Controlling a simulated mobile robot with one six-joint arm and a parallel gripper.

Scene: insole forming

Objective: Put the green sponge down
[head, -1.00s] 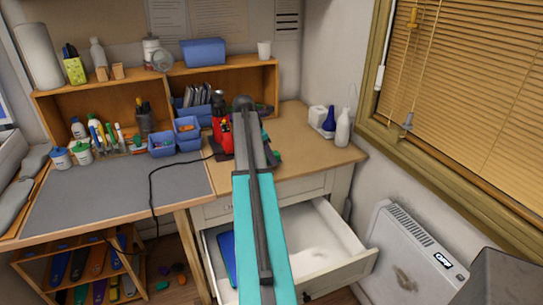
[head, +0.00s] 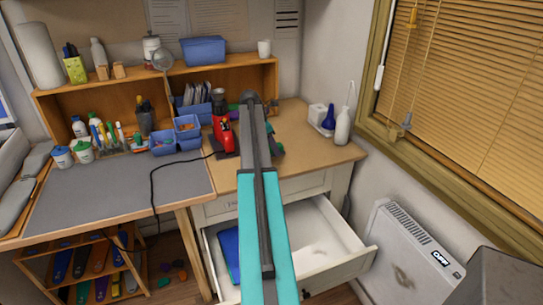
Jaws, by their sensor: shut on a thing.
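My arm (head: 262,205) reaches forward from the bottom of the head view over the open drawer to the back of the right-hand desk. Its far end covers the spot where my gripper would be, so I see no fingertips. I cannot make out the green sponge. A small dark and greenish patch (head: 277,149) shows just right of the arm, and I cannot tell what it is. The wooden desk top (head: 312,150) is bare to the right of the arm.
A red tool (head: 223,132) stands left of the arm. White and blue bottles (head: 342,127) stand at the right back. The open white drawer (head: 335,245) holds a blue item (head: 229,252). Blue bins (head: 187,130) and a grey mat (head: 120,190) lie left. A cable crosses the mat.

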